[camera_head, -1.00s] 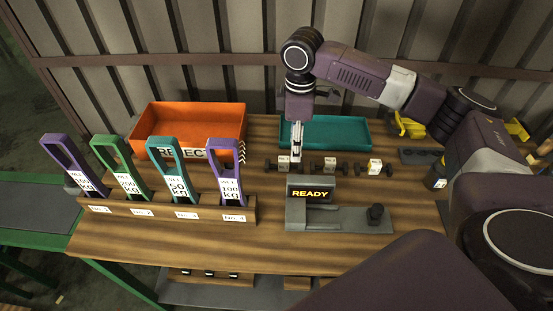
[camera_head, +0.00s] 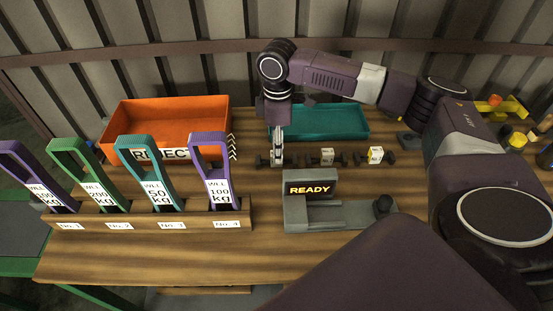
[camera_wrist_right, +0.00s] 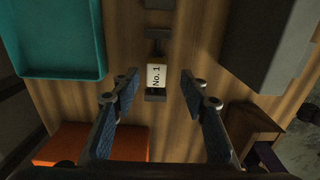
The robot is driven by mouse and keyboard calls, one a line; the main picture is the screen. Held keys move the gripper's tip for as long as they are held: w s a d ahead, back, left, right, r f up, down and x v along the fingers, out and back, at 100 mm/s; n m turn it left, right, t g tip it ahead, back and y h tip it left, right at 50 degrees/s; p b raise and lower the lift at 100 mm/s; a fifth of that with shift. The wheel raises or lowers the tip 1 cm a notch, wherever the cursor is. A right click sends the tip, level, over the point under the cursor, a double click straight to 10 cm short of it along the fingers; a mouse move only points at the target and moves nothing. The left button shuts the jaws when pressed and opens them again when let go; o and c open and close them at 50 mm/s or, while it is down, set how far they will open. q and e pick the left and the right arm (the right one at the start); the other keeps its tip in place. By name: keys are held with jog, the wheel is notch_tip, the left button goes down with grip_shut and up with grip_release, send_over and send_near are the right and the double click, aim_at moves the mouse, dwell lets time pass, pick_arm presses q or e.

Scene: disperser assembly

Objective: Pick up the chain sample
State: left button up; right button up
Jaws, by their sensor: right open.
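Three short dark samples with pale labels lie in a row on the wooden table in front of the teal tray: the leftmost (camera_head: 263,161), the middle (camera_head: 327,157) and the right one (camera_head: 375,156). My right gripper (camera_head: 277,161) points down over the leftmost sample and partly hides it. In the right wrist view, that sample's "No. 1" label (camera_wrist_right: 156,76) shows between the two spread fingers, with clear space on both sides. The gripper is open and empty. Chain links cannot be made out. My left gripper is not in view.
A teal tray (camera_head: 362,135) stands behind the samples, and an orange REJECT bin (camera_head: 180,117) is at the back left. A grey device (camera_head: 340,217) with a READY screen sits in front. A wooden rack (camera_head: 150,218) holds several coloured tags at left.

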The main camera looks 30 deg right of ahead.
aim_at(294, 161)
jog(key=f, duration=0.4)
jog(key=shift+w+d+p, duration=0.1)
jog(key=shift+w+p, duration=0.2)
grip_shut()
